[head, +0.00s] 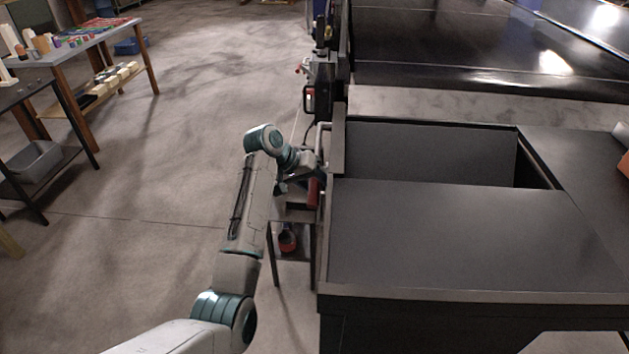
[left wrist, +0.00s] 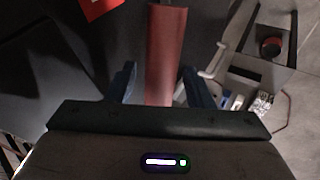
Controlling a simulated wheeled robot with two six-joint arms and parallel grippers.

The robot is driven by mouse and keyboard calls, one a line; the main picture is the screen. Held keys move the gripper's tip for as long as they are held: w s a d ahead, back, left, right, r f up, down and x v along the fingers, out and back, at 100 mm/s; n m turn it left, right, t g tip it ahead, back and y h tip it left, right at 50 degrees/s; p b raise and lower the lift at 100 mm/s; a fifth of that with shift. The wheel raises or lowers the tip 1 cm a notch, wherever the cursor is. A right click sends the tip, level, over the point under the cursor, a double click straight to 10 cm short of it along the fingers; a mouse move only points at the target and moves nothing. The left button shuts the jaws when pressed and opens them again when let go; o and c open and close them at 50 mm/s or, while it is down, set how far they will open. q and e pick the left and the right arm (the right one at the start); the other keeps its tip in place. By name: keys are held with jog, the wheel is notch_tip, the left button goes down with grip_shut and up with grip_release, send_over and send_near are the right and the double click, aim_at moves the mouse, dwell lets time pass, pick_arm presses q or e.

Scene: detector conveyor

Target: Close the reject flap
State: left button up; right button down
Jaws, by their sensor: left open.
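The dark bench right of my left arm has a recessed opening with a flat dark panel (head: 425,150) in it, and a black gap shows at its right end. I cannot tell for sure whether this panel is the reject flap. A red bar-like handle (head: 313,192) is at the bench's left side. In the left wrist view the red bar (left wrist: 168,45) runs between the fingers of my left gripper (left wrist: 160,85), which is open. Contact with the bar cannot be made out. In the head view my left gripper (head: 310,172) is partly hidden at the bench edge. My right gripper is out of view.
The front bench panel (head: 470,235) is bare. The black conveyor belt (head: 470,40) lies behind the bench. A shelf with a red-and-black round item (head: 288,240) is below the gripper. Tables with small objects (head: 80,38) stand at far left, with open floor between.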

pick_arm(q)
grip_shut()
jog(key=p, duration=0.1)
jog(key=r+p, duration=0.2)
jog(key=p, duration=0.1)
jog(key=shift+s+r+g, duration=0.25)
jog(key=shift+g, duration=0.15)
grip_release()
jog(key=shift+f, duration=0.1)
